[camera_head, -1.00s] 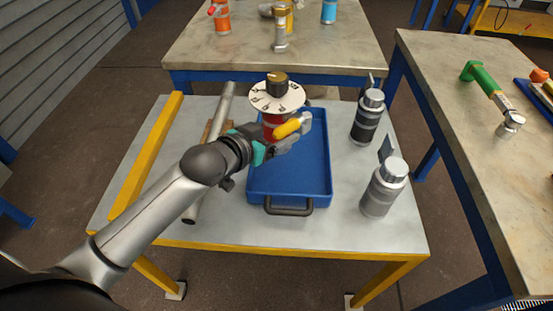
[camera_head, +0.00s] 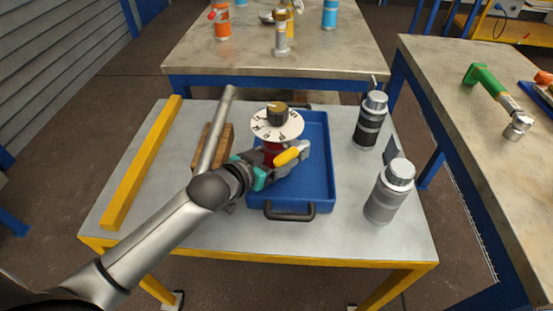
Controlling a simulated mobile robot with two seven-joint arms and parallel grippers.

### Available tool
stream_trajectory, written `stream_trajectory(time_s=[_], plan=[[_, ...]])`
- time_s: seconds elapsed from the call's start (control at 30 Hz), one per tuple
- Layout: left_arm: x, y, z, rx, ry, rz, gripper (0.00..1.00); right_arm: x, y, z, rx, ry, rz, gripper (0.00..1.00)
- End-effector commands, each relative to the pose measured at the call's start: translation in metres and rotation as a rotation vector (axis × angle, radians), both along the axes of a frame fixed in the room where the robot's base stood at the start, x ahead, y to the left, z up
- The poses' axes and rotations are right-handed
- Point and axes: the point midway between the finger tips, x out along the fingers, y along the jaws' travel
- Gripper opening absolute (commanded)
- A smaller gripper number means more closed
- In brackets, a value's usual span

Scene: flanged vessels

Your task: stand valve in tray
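The valve (camera_head: 277,121) has a white marked dial, a brown knob on top and a red body. It is upright at the left half of the blue tray (camera_head: 318,185); whether its base touches the tray floor is hidden by my gripper. My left gripper (camera_head: 290,153), with a yellow part on it, is at the red body below the dial and appears shut on it. The tray lies on the grey table with its dark handle toward me. My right gripper is not in view.
A metal pipe (camera_head: 215,130) rests on a wooden block (camera_head: 206,148) at left, beside a yellow bar (camera_head: 142,162). Other tables stand behind and at right.

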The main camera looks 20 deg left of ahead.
Motion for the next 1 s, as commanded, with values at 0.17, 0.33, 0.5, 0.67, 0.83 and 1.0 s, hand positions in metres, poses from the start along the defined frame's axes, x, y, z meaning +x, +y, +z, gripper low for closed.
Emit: stream_trajectory(time_s=[0.17,0.33,0.5,0.67,0.83,1.0], plan=[[0.0012,-0.0005,0.0003,-0.002,-0.01,-0.001,0.0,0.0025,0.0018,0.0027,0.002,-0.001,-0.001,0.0],[0.0012,-0.0004,0.0007,-0.002,-0.01,-0.001,0.0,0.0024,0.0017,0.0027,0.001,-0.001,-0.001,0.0],[0.0011,-0.0004,-0.0026,-0.003,-0.009,0.0,0.0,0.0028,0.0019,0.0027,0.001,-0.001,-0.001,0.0],[-0.0001,-0.0002,-0.0056,0.0,0.0,0.0,0.93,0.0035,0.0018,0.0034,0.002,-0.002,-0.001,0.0],[-0.0001,0.0,-0.0057,0.0,0.0,0.0,0.93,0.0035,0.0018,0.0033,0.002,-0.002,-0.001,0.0],[-0.0021,0.001,-0.0019,0.001,0.001,0.001,0.93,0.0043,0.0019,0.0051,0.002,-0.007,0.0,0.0]])
